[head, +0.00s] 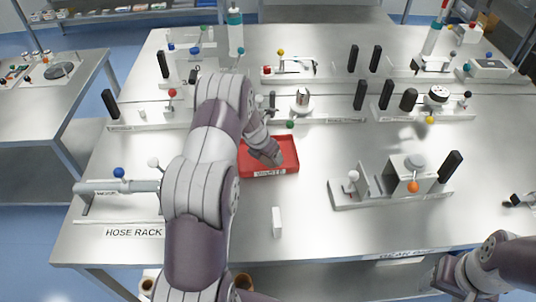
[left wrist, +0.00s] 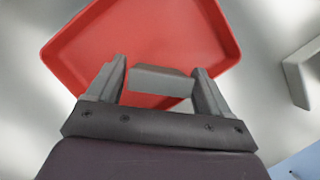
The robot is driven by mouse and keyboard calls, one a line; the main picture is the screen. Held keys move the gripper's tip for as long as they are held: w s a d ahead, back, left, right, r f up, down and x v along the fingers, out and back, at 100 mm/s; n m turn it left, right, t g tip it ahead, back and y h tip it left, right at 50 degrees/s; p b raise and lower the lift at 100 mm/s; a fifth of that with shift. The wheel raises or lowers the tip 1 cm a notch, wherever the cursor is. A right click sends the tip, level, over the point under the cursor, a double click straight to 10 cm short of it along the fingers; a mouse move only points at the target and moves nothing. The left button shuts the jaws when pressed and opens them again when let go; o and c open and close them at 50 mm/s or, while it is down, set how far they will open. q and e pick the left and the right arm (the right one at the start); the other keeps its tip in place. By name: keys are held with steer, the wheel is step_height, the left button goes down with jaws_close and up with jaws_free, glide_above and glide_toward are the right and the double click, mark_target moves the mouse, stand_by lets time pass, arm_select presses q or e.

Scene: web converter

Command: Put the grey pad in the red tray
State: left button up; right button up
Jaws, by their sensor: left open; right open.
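The red tray (head: 287,170) lies on the steel table near the middle, with a label on its front wall. It fills the upper part of the left wrist view (left wrist: 215,30). My left gripper (head: 268,152) is over the tray, pointing down into it. In the left wrist view its two fingers (left wrist: 159,85) stand apart and open. The grey pad (left wrist: 160,80) shows between the fingertips, against the red tray floor; whether it touches the floor or a finger I cannot tell. My right gripper (head: 450,276) is low at the right, away from the tray, its fingers hard to make out.
A small white block (head: 277,222) stands in front of the tray. A fixture with an orange knob (head: 413,187) is to the right. The hose rack (head: 120,215) is at the left. Several fixtures line the back.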

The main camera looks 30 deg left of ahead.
arm_select(q)
steer(key=d+v, duration=0.1)
steer(key=v, duration=1)
steer(key=s+d+r+m+g, duration=0.1)
steer(key=s+d+r+m, duration=0.1)
steer(key=s+d+m, duration=0.5)
steer(key=s+d+r+m+g, duration=0.2)
steer(key=s+d+m, duration=0.6)
steer(key=s+m, duration=0.7)
steer(key=r+m, duration=0.1)
steer(key=m, duration=1.1)
steer(key=shift+m+y, duration=0.3)
